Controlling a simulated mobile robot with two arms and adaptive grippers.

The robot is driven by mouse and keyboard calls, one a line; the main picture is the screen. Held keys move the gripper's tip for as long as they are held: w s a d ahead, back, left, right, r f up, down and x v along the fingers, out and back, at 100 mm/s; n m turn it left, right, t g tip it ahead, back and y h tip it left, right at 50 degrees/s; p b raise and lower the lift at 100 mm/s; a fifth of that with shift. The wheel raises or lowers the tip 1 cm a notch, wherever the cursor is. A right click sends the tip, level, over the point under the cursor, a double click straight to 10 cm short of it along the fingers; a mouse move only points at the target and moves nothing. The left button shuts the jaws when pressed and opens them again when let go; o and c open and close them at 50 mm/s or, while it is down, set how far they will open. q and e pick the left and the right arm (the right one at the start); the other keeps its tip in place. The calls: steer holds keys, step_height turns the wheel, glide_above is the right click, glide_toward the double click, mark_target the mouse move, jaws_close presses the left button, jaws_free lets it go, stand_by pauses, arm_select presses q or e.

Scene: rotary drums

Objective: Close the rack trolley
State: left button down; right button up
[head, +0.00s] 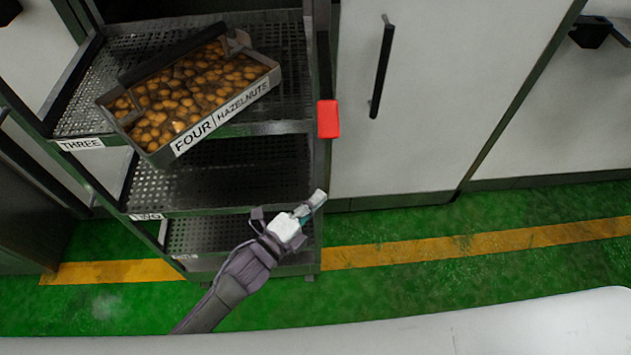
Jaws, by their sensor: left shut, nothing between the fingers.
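The rack trolley (225,127) is a dark metal frame with several perforated shelves, at the left in the head view. Its front stands open towards me, with the shelves in plain sight. A red block (328,119) sits on its right upright. My left gripper (317,200) is shut and empty, in front of the lower right part of the trolley by the right upright. I cannot tell whether it touches the frame. My right gripper is not in view.
A grey tray of hazelnuts (240,103), labelled FOUR, lies skewed on the shelf labelled THREE and juts past its front edge. A white cabinet door (440,100) with a dark handle is to the right. Green floor (420,270) with a yellow line is clear at right.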

arm_select(q)
steer(key=shift+w, duration=2.1)
